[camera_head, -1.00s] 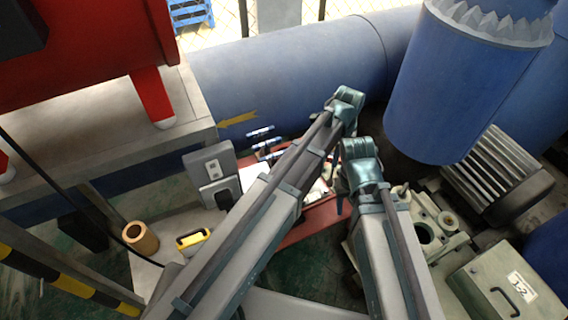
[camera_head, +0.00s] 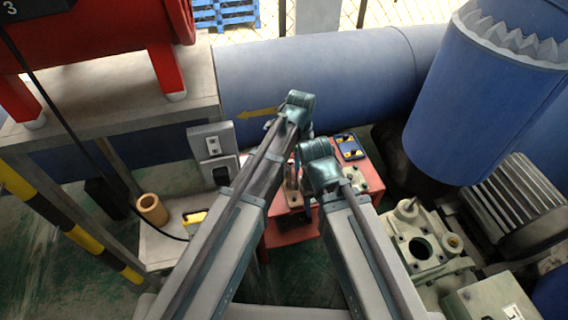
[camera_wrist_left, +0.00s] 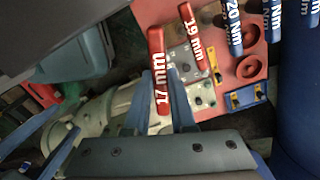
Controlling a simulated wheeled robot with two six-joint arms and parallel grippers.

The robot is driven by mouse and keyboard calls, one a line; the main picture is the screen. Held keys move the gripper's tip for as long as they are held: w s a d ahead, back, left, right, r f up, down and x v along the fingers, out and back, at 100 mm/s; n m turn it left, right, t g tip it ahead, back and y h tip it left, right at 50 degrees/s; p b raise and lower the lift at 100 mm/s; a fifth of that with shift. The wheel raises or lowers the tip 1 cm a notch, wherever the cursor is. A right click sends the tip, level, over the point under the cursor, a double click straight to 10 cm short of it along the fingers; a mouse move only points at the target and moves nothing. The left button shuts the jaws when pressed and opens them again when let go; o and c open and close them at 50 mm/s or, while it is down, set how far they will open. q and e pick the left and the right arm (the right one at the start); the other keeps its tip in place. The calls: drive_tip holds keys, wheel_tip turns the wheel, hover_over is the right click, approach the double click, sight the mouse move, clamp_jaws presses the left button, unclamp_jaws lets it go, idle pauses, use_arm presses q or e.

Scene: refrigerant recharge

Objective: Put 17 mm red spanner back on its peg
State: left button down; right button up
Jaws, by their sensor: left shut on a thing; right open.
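In the left wrist view, the red 17 mm spanner (camera_wrist_left: 158,78) stands between the fingers of my left gripper (camera_wrist_left: 157,108), which is shut on it. Its white lettering faces the camera. A red 19 mm spanner (camera_wrist_left: 193,40) is just right of it, over the red cart (camera_wrist_left: 157,12). In the head view, my left gripper (camera_head: 290,122) is high over the cart, its fingers mostly hidden by the arm, and the held spanner cannot be made out. My right gripper (camera_head: 305,180) is lower and to the right, open. No peg can be clearly picked out.
Blue torque tools (camera_wrist_left: 234,28) stand right of the spanners. A blue-and-yellow case (camera_head: 349,147) lies on the cart. A pale green pump (camera_head: 440,245) stands to the right, with a blue vessel (camera_head: 475,110) behind. A grey box (camera_head: 212,141) and tan roll (camera_head: 151,208) are left.

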use_arm(q)
drive_tip(key=shift+a, duration=0.15)
drive_tip(key=shift+a+f+b, duration=0.1)
drive_tip(key=shift+f+b, duration=0.2)
wheel_tip(320, 180, down, 4)
drive_tip(key=b, duration=0.4)
drive_tip(key=shift+f, duration=0.25)
drive_tip(key=shift+f+b, duration=0.25)
drive_tip(key=shift+b, duration=0.25)
drive_tip(key=shift+f+b, duration=1.1)
drive_tip(key=shift+f, duration=0.05)
drive_tip(key=c, duration=0.7)
unclamp_jaws()
